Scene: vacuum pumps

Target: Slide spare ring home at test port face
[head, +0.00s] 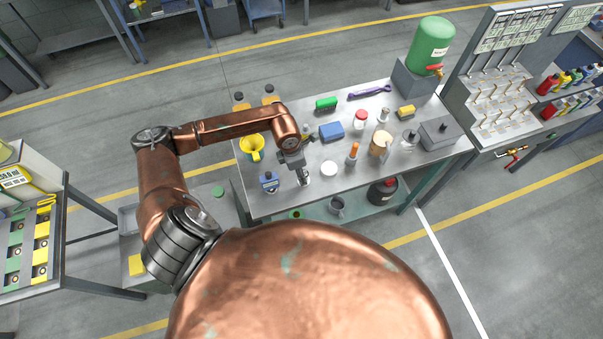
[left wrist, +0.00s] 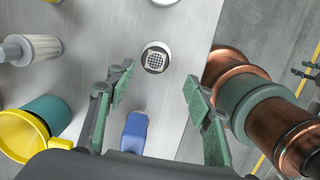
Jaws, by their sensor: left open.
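My left gripper (head: 302,177) hangs over the near left part of the steel table (head: 265,206). In the left wrist view the left gripper (left wrist: 158,88) is open, its green pads wide apart with nothing between them. A round metal fitting with a meshed centre and dark rim (left wrist: 155,57) lies beyond the fingertips, about midway between them in the picture and apart from both. I cannot tell whether this is the port face, the spare ring, or both together. My right gripper is not in view.
A blue item (left wrist: 134,133) stands close to the left gripper. A yellow funnel (head: 251,144), blue box (head: 331,131), white disc (head: 329,168) and orange-topped item (head: 353,153) surround it. A grey box (head: 439,132) is at the table's right. The table's near edge is close.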

